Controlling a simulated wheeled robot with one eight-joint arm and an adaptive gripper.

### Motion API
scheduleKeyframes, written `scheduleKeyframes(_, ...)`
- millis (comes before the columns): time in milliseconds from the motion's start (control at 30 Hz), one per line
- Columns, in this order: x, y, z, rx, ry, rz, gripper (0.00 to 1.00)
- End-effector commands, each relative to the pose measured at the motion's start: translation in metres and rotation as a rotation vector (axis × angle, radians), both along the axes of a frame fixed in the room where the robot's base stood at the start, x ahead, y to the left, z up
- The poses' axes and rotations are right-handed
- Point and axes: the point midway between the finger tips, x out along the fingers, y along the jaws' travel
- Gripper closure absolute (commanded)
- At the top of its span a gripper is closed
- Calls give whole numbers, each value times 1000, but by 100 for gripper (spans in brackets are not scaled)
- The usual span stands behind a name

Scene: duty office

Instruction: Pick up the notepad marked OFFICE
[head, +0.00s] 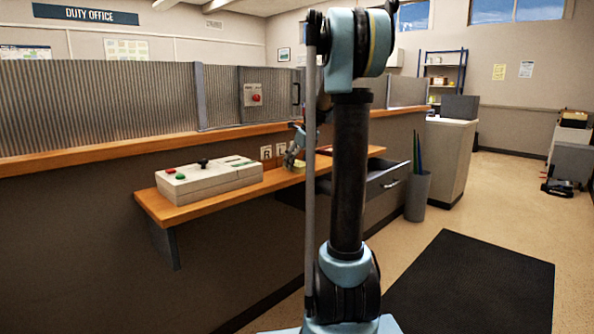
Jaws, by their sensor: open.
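My gripper (291,157) is small in the head view, partly behind my own arm, over the wooden shelf below the counter. It is open, and nothing shows between its fingers. A small pale yellowish item (299,167) lies on the shelf just below and beside it. It may be a notepad, but no OFFICE marking can be read. My arm hides part of the shelf to the right of it.
A control box (205,181) with a black knob and colored buttons sits on the shelf (177,213), left of my gripper. A drawer (385,187) stands open at the right. A grey bin (418,197) is on the floor beside it. A dark mat (470,285) lies on open floor.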

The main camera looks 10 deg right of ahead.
Motion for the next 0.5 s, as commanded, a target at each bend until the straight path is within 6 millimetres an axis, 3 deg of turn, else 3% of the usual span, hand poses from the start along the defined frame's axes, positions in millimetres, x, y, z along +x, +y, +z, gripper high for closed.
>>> scheduleKeyframes(233, 0, 0, 0, 0, 0, 0, 16)
scheduleKeyframes(433, 0, 0, 0, 0, 0, 0, 62)
scheduleKeyframes(500, 0, 0, 0, 0, 0, 0, 67)
